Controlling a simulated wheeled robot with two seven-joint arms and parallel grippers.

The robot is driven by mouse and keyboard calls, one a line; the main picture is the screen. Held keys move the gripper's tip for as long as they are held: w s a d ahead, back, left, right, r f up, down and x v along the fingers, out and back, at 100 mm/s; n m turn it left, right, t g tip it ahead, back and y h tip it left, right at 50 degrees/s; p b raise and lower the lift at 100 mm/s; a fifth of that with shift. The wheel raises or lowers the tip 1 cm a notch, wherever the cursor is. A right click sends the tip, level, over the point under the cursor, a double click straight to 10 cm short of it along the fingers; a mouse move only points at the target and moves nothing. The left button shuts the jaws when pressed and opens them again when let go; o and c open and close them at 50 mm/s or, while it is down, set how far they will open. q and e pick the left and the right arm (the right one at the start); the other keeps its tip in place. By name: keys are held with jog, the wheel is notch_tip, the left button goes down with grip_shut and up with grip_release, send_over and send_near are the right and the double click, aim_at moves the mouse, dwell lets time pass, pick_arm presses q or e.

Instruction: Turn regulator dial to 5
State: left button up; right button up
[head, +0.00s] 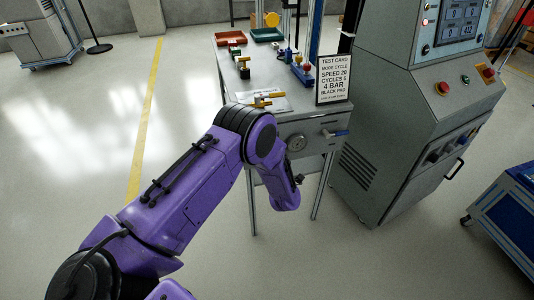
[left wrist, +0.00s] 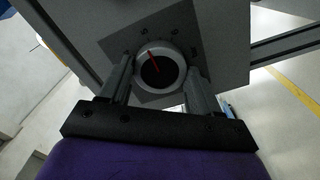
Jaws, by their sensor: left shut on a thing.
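The regulator dial (left wrist: 140,65) shows in the left wrist view as a round grey ring with a dark centre and a red pointer. My right gripper is in neither view.
The grey table (head: 226,56) carries a test card (head: 333,80), a red tray (head: 230,38) and a green tray (head: 267,35). A control cabinet (head: 400,100) stands close on the right.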

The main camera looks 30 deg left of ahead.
pick_arm(q)
jog(key=shift+s+f, duration=0.1)
dwell(0.3)
jog(key=o, duration=1.1)
jog(key=shift+c, duration=0.2)
jog(key=v, duration=1)
jog(key=shift+s+d, duration=0.15)
jog(key=shift+s, duration=0.05)
